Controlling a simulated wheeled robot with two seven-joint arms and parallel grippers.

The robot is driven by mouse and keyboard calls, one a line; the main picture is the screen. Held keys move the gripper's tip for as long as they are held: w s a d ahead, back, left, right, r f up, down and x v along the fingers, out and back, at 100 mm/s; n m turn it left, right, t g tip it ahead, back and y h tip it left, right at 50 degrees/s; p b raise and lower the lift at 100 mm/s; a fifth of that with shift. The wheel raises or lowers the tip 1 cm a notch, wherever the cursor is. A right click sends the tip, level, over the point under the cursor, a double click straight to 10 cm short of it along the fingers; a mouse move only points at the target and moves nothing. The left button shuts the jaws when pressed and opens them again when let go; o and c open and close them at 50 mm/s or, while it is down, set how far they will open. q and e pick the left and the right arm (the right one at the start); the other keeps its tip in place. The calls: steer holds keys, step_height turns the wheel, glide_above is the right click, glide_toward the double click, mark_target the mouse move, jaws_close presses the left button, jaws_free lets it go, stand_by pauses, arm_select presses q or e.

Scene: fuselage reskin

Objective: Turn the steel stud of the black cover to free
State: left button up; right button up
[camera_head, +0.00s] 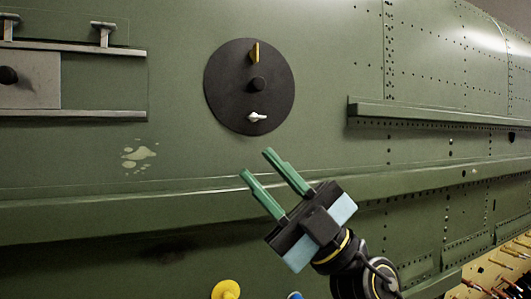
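The round black cover (225,87) is on the green fuselage skin in the upper middle of the head view. It has a black knob (258,84) at its centre. The steel stud (257,117) is near the cover's lower edge, with its bright wing lying roughly level. A yellow stud (255,52) near the top stands upright. My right gripper (256,164) is below the cover, apart from it, with its two green fingers spread and nothing between them. The fingers point up and left. My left gripper is not in view.
A grey panel (38,85) with a dark knob sits between rails at the left. Long green ledges (110,211) run along the fuselage below the cover, and another rail (430,113) is at the right. A yellow round object (226,290) is at the bottom. Tools lie at lower right.

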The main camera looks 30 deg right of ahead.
steer(key=s+a+r+n+g+h, duration=0.2)
steer(key=a+r+n+g, duration=0.1)
steer(key=n+g, duration=0.3)
steer(key=m+t+h, duration=0.8)
steer(key=m+h, duration=0.2)
steer(key=h, duration=0.6)
glide_toward(260, 117)
steer(key=p+x, duration=0.4)
steer(key=x, duration=0.4)
steer(key=shift+w, duration=0.35)
steer(key=shift+f, duration=0.1)
jaws_close()
